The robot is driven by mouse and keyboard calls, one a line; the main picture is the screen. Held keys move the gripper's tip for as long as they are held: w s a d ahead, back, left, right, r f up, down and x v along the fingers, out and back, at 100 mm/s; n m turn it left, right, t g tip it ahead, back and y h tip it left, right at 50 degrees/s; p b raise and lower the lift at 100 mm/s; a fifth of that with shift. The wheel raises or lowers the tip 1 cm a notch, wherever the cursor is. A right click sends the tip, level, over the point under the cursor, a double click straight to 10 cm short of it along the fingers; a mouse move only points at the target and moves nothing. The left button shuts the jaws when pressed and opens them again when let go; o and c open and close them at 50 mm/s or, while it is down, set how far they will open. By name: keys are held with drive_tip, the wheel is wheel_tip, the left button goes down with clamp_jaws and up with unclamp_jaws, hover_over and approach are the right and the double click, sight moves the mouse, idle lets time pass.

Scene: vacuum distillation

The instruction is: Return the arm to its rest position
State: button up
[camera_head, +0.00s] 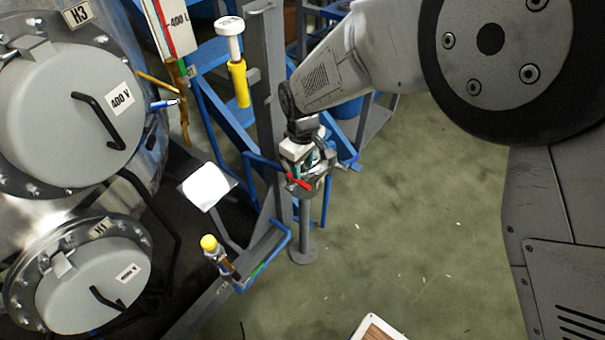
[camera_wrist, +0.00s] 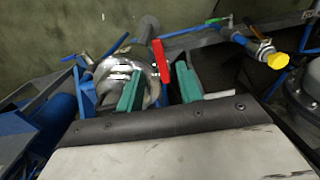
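My gripper (camera_head: 308,163) hangs from the arm at the upper middle of the head view, over a metal valve on the blue and grey frame. In the wrist view its two green fingers (camera_wrist: 160,82) stand apart with a visible gap, holding nothing. A red valve handle (camera_wrist: 159,62) shows between and just beyond the fingertips. It also shows in the head view (camera_head: 299,182), close below the gripper. The round metal valve body (camera_wrist: 120,72) is partly hidden by the left finger. I cannot tell whether a finger touches the handle.
Two large grey vessel covers (camera_head: 68,105) fill the left. A yellow-capped valve (camera_head: 209,243) and a white plate (camera_head: 206,186) sit left of my gripper, with a blue frame (camera_head: 222,118) behind. Green floor (camera_head: 420,230) lies open to the right.

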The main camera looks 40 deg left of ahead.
drive_tip(key=shift+r, duration=1.2)
drive_tip(key=d+r+m+g+h, duration=0.1)
drive_tip(key=d+r+m, duration=0.35)
drive_tip(key=d, duration=0.75)
drive_tip(key=d+r+m, duration=0.2)
drive_tip(key=d+r, duration=0.5)
drive_tip(key=d, duration=0.4)
drive_tip(key=d+r+m+g+h, duration=0.1)
drive_tip(key=d+r+m, duration=0.35)
drive_tip(key=d, duration=0.75)
drive_tip(key=s+d+r+m+t, duration=0.1)
drive_tip(key=s+d+r+m, duration=0.1)
drive_tip(key=d, duration=0.6)
drive_tip(key=s+d+r+m+t+y, duration=0.1)
drive_tip(key=s+d+r+m, duration=0.1)
drive_tip(key=s+d+r, duration=0.2)
drive_tip(key=s+d+r+m+t+y, duration=0.1)
drive_tip(key=s+d+r+m, duration=0.2)
drive_tip(key=d, duration=1)
drive_tip(key=s+r, duration=0.1)
drive_tip(key=s, duration=0.1)
drive_tip(key=shift+s, duration=0.4)
drive_tip(key=shift+r, duration=0.1)
